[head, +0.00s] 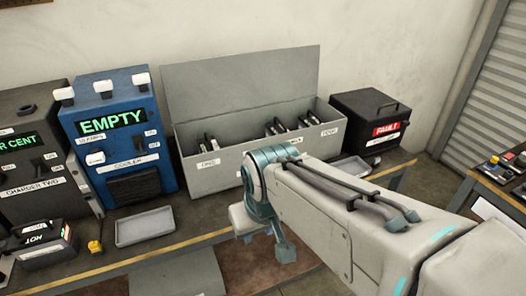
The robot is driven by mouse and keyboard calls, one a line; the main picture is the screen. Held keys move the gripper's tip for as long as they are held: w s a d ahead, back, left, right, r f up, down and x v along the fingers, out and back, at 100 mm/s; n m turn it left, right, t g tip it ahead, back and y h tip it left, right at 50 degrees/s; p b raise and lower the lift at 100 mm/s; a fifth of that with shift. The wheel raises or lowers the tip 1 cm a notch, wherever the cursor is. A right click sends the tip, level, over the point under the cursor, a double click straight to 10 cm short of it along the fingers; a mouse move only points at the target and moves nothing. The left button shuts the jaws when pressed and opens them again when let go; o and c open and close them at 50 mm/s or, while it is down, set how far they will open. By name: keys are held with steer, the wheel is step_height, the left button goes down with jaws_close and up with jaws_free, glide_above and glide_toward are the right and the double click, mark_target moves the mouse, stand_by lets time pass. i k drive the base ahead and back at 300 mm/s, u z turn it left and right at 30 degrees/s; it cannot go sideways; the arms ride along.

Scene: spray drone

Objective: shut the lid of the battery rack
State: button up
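The battery rack (222,177) is a long grey box on the bench against the wall. Its flat grey lid (240,80) stands up, tilted back toward the wall, so the rack is open. Several dark batteries with handles (278,126) sit in its compartments. My arm reaches in from the lower right and hides part of the rack's front. My gripper (265,235) is in front of the rack, below the teal wrist joint, and appears apart from the lid. Its fingertips are not clear enough to show whether it is open or shut.
A blue cooler reading EMPTY (118,135) and a dark charger (40,150) stand left. A black FAULT box (370,122) stands right. A grey tray (145,227), yellow item (95,247) and battery marked HOT (42,243) lie in front. Another table (500,185) is far right.

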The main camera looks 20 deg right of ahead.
mark_target(195, 90)
steer(key=u, duration=0.15)
steer(key=k, duration=0.2)
steer(key=z, duration=0.65)
steer(key=i, duration=0.95)
steer(key=u, duration=1.2)
steer(key=k, duration=0.9)
steer(key=z, duration=0.7)
steer(key=i, duration=1)
